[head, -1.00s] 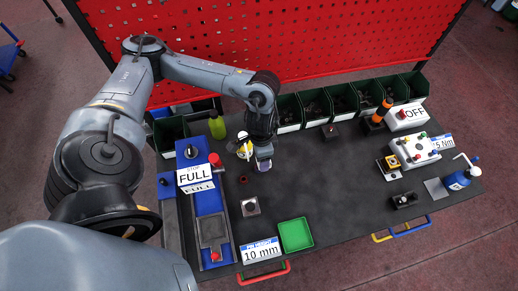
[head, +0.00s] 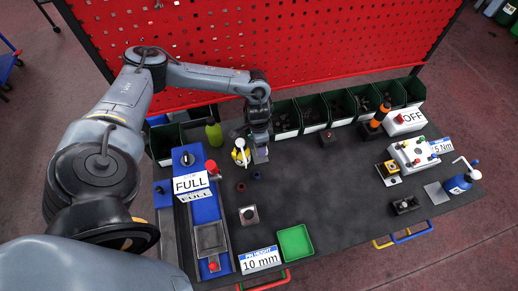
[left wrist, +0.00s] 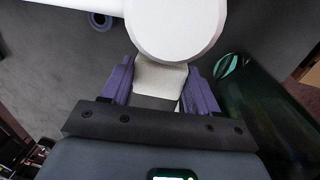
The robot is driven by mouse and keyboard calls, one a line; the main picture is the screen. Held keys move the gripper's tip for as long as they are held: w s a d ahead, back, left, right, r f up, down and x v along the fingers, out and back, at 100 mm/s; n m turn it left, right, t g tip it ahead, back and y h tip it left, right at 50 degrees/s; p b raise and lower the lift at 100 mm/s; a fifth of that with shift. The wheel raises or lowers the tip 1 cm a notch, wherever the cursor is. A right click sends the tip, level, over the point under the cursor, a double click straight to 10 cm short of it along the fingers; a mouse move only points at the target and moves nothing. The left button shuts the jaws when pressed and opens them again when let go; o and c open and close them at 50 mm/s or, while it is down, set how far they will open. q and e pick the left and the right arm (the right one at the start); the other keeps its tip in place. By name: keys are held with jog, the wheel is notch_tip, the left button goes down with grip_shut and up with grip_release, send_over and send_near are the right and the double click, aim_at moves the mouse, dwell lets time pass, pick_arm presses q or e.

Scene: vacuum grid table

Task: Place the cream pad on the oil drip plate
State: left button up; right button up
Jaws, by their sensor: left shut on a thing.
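My left gripper (head: 260,145) hangs over the back left of the table, upright and shut. In the left wrist view the cream pad (left wrist: 157,76) sits between its purple fingers; a white round shape (left wrist: 175,25) covers the far end of it. In the head view the pad is small and mostly hidden by the gripper. The oil drip plate (head: 434,194) looks like the flat grey plate on the table at the far right, beside a blue bottle (head: 458,184). It is bare and well away from the gripper. My right gripper is not in view.
A white and yellow thing (head: 240,153) stands close beside the gripper. A blue ring (head: 257,175) and a dark ring (head: 241,187) lie in front. Green bins (head: 313,113) line the back edge. A green tray (head: 295,243) lies at the front. The table's middle is clear.

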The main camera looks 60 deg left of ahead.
pick_arm(q)
notch_tip(320, 180, down, 3)
jog(key=shift+f, duration=0.1)
dwell(0.3)
jog(key=o, duration=1.2)
jog(key=r, duration=0.8)
jog(key=a+r, duration=0.1)
jog(key=r, duration=0.3)
jog(key=shift+p, duration=0.3)
jog(key=shift+w, duration=0.1)
